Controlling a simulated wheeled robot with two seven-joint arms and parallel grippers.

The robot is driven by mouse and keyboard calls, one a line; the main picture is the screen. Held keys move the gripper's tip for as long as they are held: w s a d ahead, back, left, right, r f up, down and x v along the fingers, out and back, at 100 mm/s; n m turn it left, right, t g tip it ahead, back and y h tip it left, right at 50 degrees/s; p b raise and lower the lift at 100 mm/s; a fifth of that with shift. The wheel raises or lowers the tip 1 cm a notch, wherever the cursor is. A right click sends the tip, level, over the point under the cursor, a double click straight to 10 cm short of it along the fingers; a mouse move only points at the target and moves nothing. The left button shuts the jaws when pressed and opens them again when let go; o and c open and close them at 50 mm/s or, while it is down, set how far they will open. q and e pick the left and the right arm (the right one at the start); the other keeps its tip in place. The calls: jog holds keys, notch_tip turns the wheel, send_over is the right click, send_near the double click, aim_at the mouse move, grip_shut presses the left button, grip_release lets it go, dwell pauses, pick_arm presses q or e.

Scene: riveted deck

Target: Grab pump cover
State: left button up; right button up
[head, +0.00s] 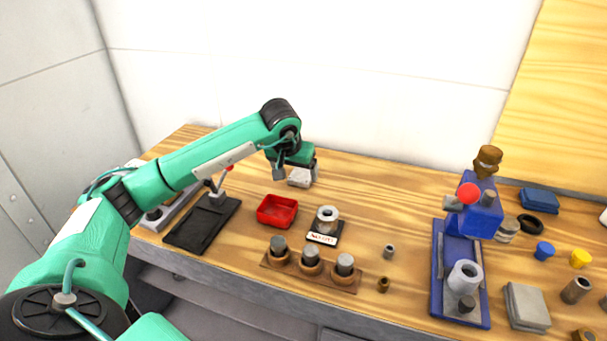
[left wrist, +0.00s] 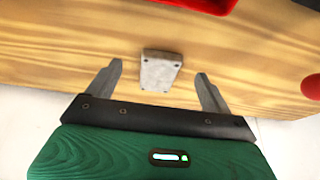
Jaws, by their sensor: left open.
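A small grey metal plate with holes at its corners, which looks like the pump cover (head: 300,179), lies on the wooden bench under my left gripper. It also shows in the left wrist view (left wrist: 161,73), near the bench's back edge. My left gripper (head: 296,171) is open above it. In the left wrist view its two fingers (left wrist: 160,69) stand to either side of the plate, with a clear gap on each side. The plate's top is partly hidden by the gripper in the head view. My right gripper is not in view.
A red tray (head: 278,211) stands close in front of the plate. A dark tray (head: 203,222) is to the left. A small stand with a metal ring (head: 326,223) and a wooden holder with cylinders (head: 311,271) are nearby. A blue pump machine (head: 468,225) stands right. A white wall is behind.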

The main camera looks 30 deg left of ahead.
aim_at(298, 180)
pick_arm(q)
jog(key=x, duration=0.5)
jog(key=shift+w+a+p, duration=0.35)
jog(key=shift+w, duration=0.05)
jog(key=c, duration=1.3)
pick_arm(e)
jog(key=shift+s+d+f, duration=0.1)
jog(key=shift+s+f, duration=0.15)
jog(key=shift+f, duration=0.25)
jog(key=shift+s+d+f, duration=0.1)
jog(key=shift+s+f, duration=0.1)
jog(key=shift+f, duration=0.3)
pick_arm(q)
jog(key=shift+r, duration=0.1)
